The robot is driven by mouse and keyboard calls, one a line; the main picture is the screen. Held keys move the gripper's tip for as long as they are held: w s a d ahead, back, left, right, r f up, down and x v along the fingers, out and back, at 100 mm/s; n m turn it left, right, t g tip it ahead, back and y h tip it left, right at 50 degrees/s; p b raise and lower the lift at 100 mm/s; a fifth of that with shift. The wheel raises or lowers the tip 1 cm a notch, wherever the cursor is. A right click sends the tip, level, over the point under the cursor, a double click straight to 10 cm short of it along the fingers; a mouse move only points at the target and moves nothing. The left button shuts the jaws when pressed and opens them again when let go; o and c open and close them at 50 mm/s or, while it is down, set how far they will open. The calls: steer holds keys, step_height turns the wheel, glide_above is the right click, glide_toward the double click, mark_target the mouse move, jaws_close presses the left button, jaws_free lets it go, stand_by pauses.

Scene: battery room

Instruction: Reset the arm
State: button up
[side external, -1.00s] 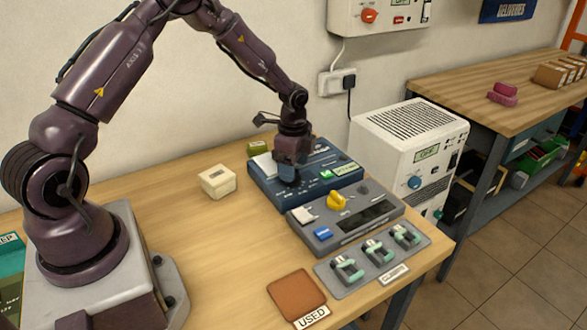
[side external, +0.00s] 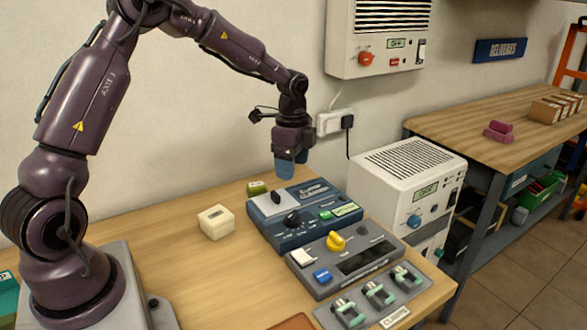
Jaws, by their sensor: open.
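My gripper (side external: 291,168) is in the side external view, at the end of my purple arm. Its blue fingers point down and hang above the back of the blue device (side external: 285,237). I see nothing held between them. The gripper is clear of the device, with a gap below the fingertips. The blue device has a black knob, a white plate and a green button, all uncovered.
A grey device (side external: 347,262) with a yellow knob sits in front, and clamps (side external: 378,294) lie beyond it. A white power unit (side external: 408,180) stands to the right.

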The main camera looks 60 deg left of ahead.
steer(key=s+d+r+n+t, duration=0.2)
steer(key=s+d+r+n, duration=0.1)
steer(key=s, duration=0.5)
steer(key=s+d+r+n+t, duration=0.1)
steer(key=s+d+r+n, duration=0.3)
steer(key=s+r, duration=0.3)
steer(key=s+d+r+n+t, duration=0.2)
steer(key=s+d+r+n, duration=0.2)
steer(key=s, duration=0.4)
step_height(320, 180, up, 2)
steer(key=shift+s+d+r+t, duration=0.1)
steer(key=shift+s+d+t, duration=0.2)
steer(key=shift+d, duration=0.4)
steer(key=shift+c, duration=0.5)
stand_by(0.4)
